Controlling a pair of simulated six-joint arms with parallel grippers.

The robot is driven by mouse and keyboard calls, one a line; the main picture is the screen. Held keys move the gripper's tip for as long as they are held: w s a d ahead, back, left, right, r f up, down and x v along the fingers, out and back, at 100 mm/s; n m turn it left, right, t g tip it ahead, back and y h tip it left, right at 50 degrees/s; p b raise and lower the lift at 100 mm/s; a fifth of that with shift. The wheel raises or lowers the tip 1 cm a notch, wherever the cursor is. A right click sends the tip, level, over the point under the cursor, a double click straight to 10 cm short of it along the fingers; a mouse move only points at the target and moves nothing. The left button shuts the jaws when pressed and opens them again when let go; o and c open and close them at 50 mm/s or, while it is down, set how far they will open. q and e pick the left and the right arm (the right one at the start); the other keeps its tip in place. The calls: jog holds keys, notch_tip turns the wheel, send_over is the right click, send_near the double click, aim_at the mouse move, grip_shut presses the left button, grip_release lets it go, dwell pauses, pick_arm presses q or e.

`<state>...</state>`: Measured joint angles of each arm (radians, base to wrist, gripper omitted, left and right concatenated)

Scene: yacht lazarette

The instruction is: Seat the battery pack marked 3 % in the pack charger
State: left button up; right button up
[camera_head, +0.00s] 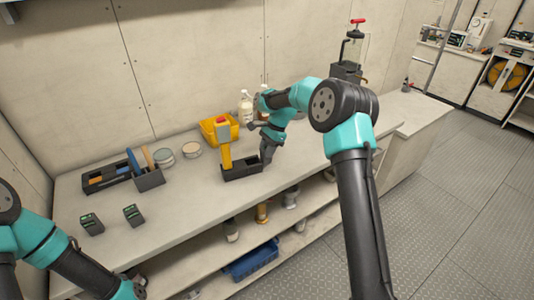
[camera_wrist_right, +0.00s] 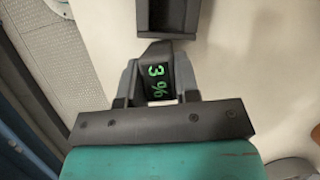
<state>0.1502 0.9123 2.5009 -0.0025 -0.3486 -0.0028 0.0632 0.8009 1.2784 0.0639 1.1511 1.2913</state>
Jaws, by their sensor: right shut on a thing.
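In the right wrist view the battery pack marked 3 % (camera_wrist_right: 157,84) is dark with green digits. My right gripper (camera_wrist_right: 155,56) is shut on it. In the head view my right gripper (camera_head: 267,156) is at the right end of a dark open-topped holder (camera_head: 243,170) on the bench, which looks like the pack charger. The holder's recessed end (camera_wrist_right: 166,18) shows just past the pack in the wrist view. I cannot tell whether pack and holder touch. My left arm shows at lower left, but its gripper is out of view.
A yellow-and-grey tool (camera_head: 224,148) stands upright at the holder's left end. Two other dark packs (camera_head: 91,224) (camera_head: 133,215) stand at the bench's front left. The bench front between is clear.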

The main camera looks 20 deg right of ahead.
jog(key=shift+f, duration=0.8)
jog(key=o, duration=1)
jog(key=shift+f, duration=0.1)
jog(key=v, duration=1.2)
jog(key=shift+c, duration=1.3)
